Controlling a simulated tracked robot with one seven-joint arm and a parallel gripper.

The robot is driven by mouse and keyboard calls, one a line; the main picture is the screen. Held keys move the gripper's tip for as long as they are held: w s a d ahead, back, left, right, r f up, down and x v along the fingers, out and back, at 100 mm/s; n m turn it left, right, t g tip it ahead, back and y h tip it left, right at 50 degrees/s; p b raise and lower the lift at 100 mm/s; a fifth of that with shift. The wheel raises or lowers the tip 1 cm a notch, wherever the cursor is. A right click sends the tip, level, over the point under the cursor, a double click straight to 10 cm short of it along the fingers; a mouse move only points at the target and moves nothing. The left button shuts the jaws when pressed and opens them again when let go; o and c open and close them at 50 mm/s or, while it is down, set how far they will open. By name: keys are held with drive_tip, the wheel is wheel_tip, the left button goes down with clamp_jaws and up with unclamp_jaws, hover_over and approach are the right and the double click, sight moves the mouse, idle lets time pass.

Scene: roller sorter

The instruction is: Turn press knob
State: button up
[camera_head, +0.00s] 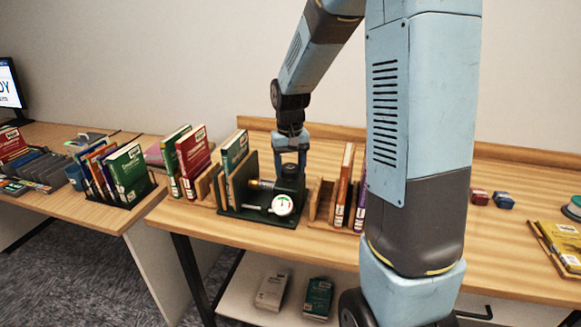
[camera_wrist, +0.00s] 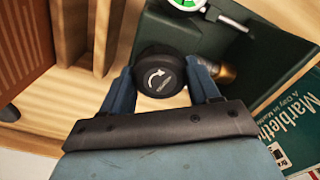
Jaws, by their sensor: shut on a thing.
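The press knob (camera_wrist: 158,76) is a round black knob with a white curved arrow on its face, seen in the wrist view. My gripper (camera_wrist: 160,70) has one blue finger on each side of it and is shut on it. In the head view my gripper (camera_head: 289,160) points down onto the top of the dark green press (camera_head: 262,217); the knob is hard to make out there. The press has a white round gauge (camera_head: 282,205) at its front and a brass fitting (camera_head: 258,184). A green book (camera_head: 235,152) stands in the press's left end.
A wooden holder with upright books (camera_head: 346,188) stands close to the right of the press. More upright books (camera_head: 193,158) stand to its left. Small red and blue blocks (camera_head: 503,200) and yellow books (camera_head: 562,243) lie farther right on the table.

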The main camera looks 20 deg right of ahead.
sight(290, 167)
idle(0.4)
drive_tip(key=o, duration=1.1)
drive_tip(key=shift+c, duration=0.2)
wheel_tip(290, 167, up, 14)
drive_tip(key=shift+f, duration=0.15)
drive_tip(key=s+r+t, duration=0.3)
drive_tip(key=s+t, duration=0.2)
drive_tip(key=s, duration=1.9)
drive_tip(key=shift+r+n+t, duration=0.15)
drive_tip(key=shift+n+t, duration=0.15)
